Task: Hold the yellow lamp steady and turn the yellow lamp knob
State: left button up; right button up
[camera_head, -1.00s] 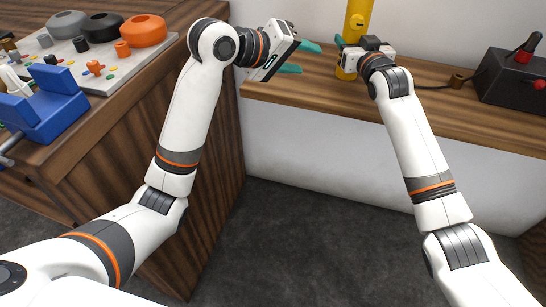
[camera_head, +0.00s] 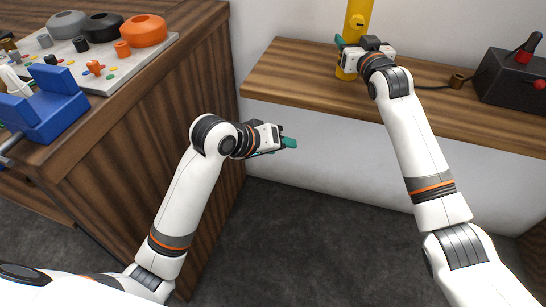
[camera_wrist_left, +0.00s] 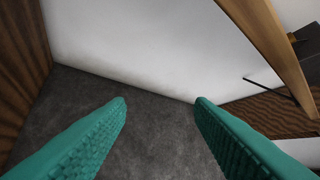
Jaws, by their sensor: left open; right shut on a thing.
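The yellow lamp (camera_head: 357,22) stands upright on the wooden shelf against the wall, its top cut off by the frame. My left gripper (camera_head: 290,143) is empty, below the shelf's front edge and well apart from the lamp. In the left wrist view its teal fingers (camera_wrist_left: 160,110) are spread open with nothing between them. The lamp does not show in that view.
The wooden shelf (camera_head: 300,75) lies above and right of my left gripper. A dark box (camera_head: 510,80) with a red-based lever and a cable stands at right. The left bench holds a blue vise (camera_head: 45,115) and a board (camera_head: 110,75) with dark and orange parts.

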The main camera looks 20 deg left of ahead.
pick_arm(q)
jog(key=shift+s+a+f, duration=0.25)
jog(key=shift+s+f, duration=0.7)
jog(key=shift+f, duration=0.25)
pick_arm(e)
jog(key=o, duration=1.6)
